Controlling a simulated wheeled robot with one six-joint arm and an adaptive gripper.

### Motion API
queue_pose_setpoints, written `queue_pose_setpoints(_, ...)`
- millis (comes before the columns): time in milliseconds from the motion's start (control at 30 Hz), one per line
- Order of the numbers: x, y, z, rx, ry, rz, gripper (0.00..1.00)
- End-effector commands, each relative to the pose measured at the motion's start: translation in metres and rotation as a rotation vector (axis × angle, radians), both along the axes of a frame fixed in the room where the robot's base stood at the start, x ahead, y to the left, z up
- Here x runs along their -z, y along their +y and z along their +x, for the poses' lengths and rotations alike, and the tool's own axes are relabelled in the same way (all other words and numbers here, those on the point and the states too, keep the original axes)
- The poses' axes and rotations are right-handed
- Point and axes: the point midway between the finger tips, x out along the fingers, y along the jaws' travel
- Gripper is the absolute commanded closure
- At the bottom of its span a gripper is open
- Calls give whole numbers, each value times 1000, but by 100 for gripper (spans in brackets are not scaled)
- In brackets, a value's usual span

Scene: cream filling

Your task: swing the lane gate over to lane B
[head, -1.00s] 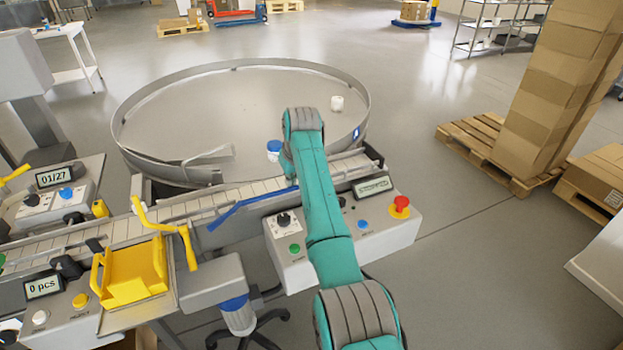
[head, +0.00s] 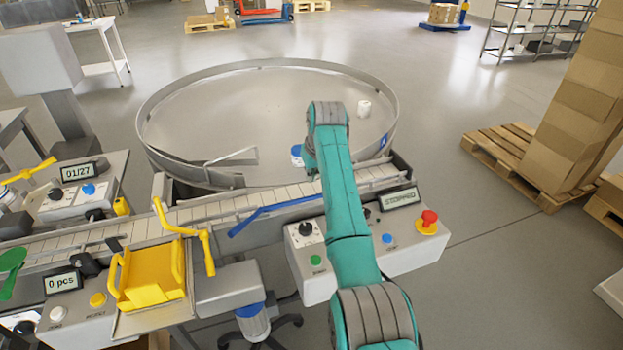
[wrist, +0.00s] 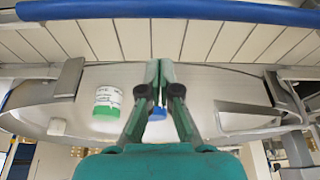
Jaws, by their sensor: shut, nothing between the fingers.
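A slanted blue bar (head: 275,212) runs along the near side of the conveyor (head: 215,212); a blue bar (wrist: 170,11) also crosses the top of the wrist view. A bent grey metal guide (head: 235,158) stands at the near left of the round table. My gripper (wrist: 158,68) is shut and empty in the wrist view, its tips over the edge of the pale conveyor slats. In the head view my arm hides the fingertips.
The round table (head: 240,105) holds a white jar (head: 364,108) and a blue-topped thing beside my arm. A control box with a display (head: 400,198) reading STOPPED and a red button (head: 429,221) stands right of my arm. Yellow handles (head: 185,237) rise at left.

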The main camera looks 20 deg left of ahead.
Motion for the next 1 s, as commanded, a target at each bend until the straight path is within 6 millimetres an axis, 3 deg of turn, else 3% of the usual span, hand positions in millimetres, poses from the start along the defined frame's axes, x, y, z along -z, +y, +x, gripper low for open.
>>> queue_pose_setpoints(500,-73,-17,-18,0,-4,3,100)
queue_pose_setpoints(700,-85,-21,-22,0,-3,3,100)
queue_pose_setpoints(1000,-86,-21,-22,0,-3,3,100)
